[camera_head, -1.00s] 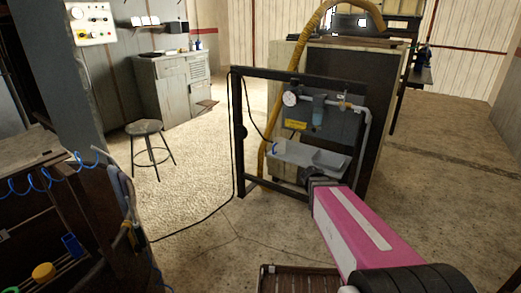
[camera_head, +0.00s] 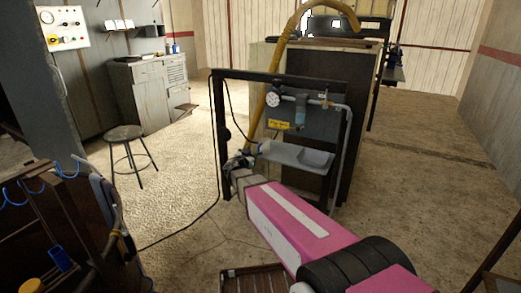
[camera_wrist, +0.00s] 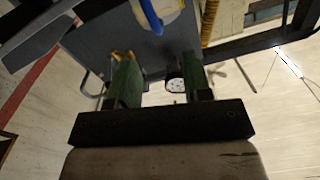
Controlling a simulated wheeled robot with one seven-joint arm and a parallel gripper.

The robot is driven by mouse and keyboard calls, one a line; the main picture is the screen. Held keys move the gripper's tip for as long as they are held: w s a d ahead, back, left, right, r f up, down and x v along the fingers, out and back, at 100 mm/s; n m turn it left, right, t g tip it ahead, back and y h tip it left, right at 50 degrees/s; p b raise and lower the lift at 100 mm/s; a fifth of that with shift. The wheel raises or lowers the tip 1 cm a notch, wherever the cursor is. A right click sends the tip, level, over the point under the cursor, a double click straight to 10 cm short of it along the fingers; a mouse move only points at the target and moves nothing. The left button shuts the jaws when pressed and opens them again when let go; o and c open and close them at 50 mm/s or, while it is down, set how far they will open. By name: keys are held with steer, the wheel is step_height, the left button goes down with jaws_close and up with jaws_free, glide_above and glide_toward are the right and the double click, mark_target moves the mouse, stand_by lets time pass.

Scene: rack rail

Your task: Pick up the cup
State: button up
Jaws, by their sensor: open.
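My gripper (camera_head: 240,160) is at the left end of a grey tray (camera_head: 318,158) on the rack panel in the head view. In the wrist view my gripper (camera_wrist: 159,70) has its two green-padded fingers apart, with nothing clearly between them. A pale object with a curved blue piece (camera_wrist: 150,17) is cut off at the top of that view, beyond the fingertips. It may be the cup and its handle, but I cannot be sure. In the head view a small pale-blue shape (camera_head: 264,147) shows at the tray's left end, close to my gripper and too small to identify.
A dark rack frame (camera_head: 219,130) stands around the tray, with a gauge (camera_head: 272,100) and a pipe above it. A yellow hose (camera_head: 266,85) hangs behind. A stool (camera_head: 124,133) and a cabinet stand at left. The floor at right is mostly clear.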

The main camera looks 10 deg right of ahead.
mark_target(259, 147)
steer(key=x, duration=0.9)
steer(key=shift+f, duration=0.15)
steer(key=shift+s, duration=0.1)
steer(key=shift+c, duration=0.3)
jaws_close()
